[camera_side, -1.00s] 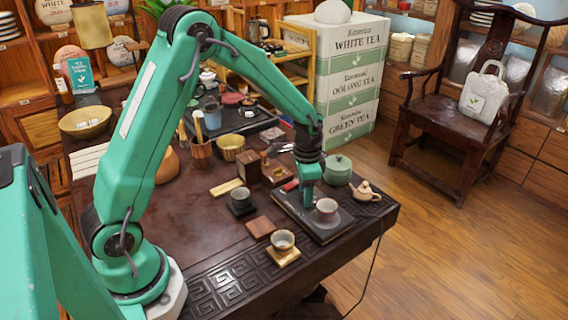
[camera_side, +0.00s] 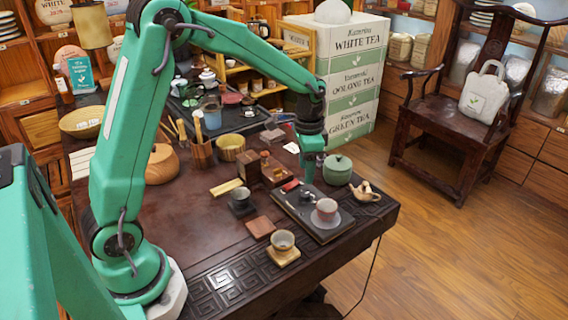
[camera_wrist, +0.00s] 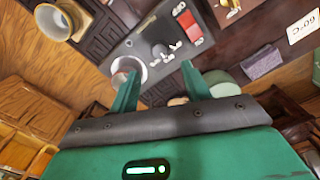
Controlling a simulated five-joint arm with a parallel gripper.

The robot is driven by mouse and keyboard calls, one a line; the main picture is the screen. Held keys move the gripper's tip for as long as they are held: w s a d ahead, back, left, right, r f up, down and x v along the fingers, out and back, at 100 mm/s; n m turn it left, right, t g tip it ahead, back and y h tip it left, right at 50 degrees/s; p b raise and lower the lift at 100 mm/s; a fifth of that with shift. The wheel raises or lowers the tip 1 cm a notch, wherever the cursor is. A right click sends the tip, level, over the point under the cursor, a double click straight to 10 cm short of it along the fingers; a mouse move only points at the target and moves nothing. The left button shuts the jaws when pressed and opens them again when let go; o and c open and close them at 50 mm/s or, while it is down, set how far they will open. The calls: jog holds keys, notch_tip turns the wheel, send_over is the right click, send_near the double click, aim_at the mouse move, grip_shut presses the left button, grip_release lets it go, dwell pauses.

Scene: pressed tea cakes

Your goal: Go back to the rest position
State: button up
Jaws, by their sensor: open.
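My gripper (camera_side: 312,175) is raised over the back of the dark tray (camera_side: 318,233), open with nothing between its fingers. In the wrist view its two green fingers (camera_wrist: 160,72) stand apart. A pale cup with a reddish side (camera_side: 327,210) stands on the tray; in the wrist view this cup (camera_wrist: 127,68) is partly behind the left finger.
A green lidded jar (camera_side: 338,168) stands close right of my gripper, with a tan teapot (camera_side: 366,192) in front. A cup (camera_side: 283,240) sits on a front coaster. Left-centre tabletop is fairly clear.

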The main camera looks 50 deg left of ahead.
jog(key=s+d+r+n+t, duration=0.1)
jog(key=s+r+n+t, duration=0.1)
jog(key=s+r, duration=0.75)
jog(key=s+d+r+n+t, duration=0.1)
jog(key=s+r+n+t, duration=0.2)
jog(key=s, duration=0.9)
jog(key=shift+s+d+r+t, duration=0.15)
jog(key=shift+s+r+t, duration=0.15)
jog(key=shift+r, duration=0.1)
